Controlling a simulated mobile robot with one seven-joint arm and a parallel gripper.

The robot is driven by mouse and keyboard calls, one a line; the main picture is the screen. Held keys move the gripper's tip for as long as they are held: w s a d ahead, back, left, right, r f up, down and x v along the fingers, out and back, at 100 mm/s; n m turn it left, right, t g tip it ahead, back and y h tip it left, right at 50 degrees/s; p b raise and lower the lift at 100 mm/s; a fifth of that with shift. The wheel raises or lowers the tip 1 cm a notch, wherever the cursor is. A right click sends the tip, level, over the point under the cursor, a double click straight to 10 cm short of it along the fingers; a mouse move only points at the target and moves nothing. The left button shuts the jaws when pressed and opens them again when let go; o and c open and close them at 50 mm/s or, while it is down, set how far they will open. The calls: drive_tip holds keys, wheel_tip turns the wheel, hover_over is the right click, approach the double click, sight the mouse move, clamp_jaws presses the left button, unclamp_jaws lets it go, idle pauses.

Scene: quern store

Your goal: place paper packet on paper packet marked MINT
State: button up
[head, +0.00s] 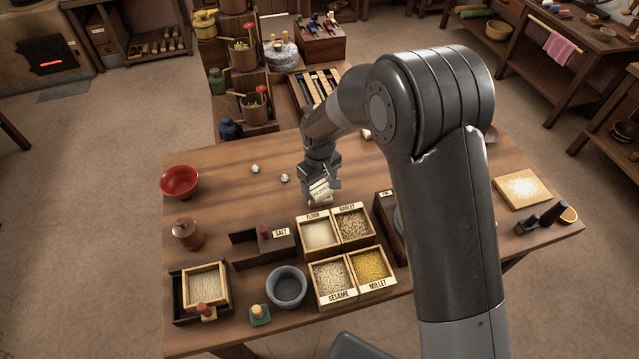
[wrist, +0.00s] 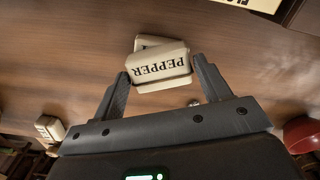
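Another pale packet (wrist: 49,127) stands apart at the left of the wrist view. I see no readable MINT marking.
Grain boxes marked FLOUR (head: 319,234), BARLEY (head: 354,226), SESAME (head: 331,277) and MILLET (head: 371,266) stand close in front of my gripper. A SALT box (head: 264,246) is to their left. Two small pale knobs (head: 285,178) (head: 255,169) and a red bowl (head: 179,181) lie further left.

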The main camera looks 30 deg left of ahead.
sight(320, 188)
drive_tip(key=shift+o, duration=1.3)
drive_tip(key=shift+r, duration=0.1)
wheel_tip(320, 188, up, 12)
drive_tip(key=shift+r, duration=0.15)
drive_tip(key=d+r+m+t, duration=0.1)
drive_tip(key=d+r+m, duration=0.2)
drive_tip(key=d+r, duration=0.7)
drive_tip(key=d+r+m+t, duration=0.1)
drive_tip(key=d+r+m, duration=0.3)
drive_tip(key=d, duration=1)
drive_tip(key=s+d+r+m+t, duration=0.1)
drive_tip(key=s+d+r+m, duration=0.1)
drive_tip(key=s+d, duration=0.5)
drive_tip(key=s+d+r+m+t, duration=0.2)
drive_tip(key=s+d+m, duration=0.2)
drive_tip(key=s+d, duration=0.3)
drive_tip(key=d, duration=0.5)
drive_tip(key=shift+s+d+m+t, duration=0.25)
drive_tip(key=shift+s+m+t, duration=0.05)
